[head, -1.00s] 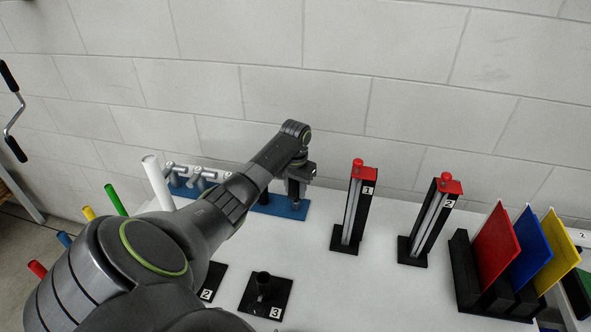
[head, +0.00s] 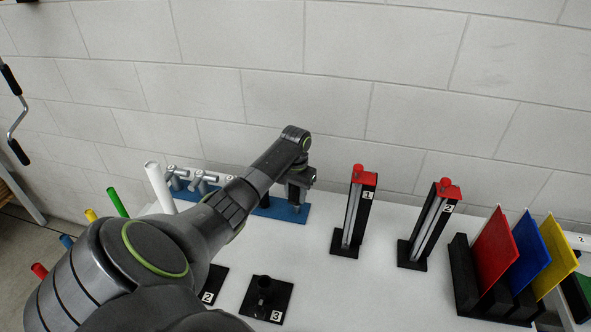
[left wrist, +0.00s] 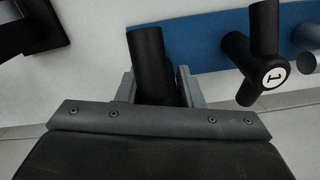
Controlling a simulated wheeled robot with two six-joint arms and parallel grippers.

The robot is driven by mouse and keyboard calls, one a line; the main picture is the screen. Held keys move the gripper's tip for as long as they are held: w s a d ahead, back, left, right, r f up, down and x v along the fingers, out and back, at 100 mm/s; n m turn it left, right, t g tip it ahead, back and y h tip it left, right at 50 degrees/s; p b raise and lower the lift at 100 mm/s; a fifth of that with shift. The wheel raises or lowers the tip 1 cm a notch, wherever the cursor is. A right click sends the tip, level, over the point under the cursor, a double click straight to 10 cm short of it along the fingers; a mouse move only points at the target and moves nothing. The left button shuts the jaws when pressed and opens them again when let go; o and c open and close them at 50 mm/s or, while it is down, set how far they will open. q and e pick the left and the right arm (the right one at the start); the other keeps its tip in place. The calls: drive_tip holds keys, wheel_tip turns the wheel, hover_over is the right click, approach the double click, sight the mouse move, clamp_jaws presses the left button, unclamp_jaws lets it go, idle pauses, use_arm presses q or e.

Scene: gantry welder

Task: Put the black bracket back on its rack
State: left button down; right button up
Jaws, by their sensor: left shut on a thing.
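The blue rack (head: 293,216) lies along the wall; its end also shows in the left wrist view (left wrist: 200,42). My left gripper (head: 297,190) is over the rack's right end, pointing down. In the left wrist view its grey fingers (left wrist: 154,88) are shut on the black bracket (left wrist: 148,48), seen as a dark cylinder overlapping the rack's end. Whether the bracket touches the rack cannot be told. Another dark bracket labelled 1 (left wrist: 262,55) is on the rack beside it. My right gripper is not in view.
Grey brackets (head: 200,181) stand at the rack's left part. Two red-topped stands (head: 352,215) (head: 428,225) are to the right, with coloured plates (head: 497,250) in a black holder beyond. A black base labelled 3 (head: 266,298) is in front. White table between is clear.

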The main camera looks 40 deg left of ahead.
use_arm(q)
drive_tip(key=shift+f+b, duration=0.9)
drive_tip(key=shift+f, duration=1.15)
drive_tip(key=c, duration=0.9)
unclamp_jaws()
wheel_tip(320, 180, up, 15)
drive_tip(key=shift+f+b, duration=0.2)
drive_tip(key=shift+b, duration=0.7)
drive_tip(key=shift+r+p, duration=1.3)
drive_tip(key=shift+r, duration=0.15)
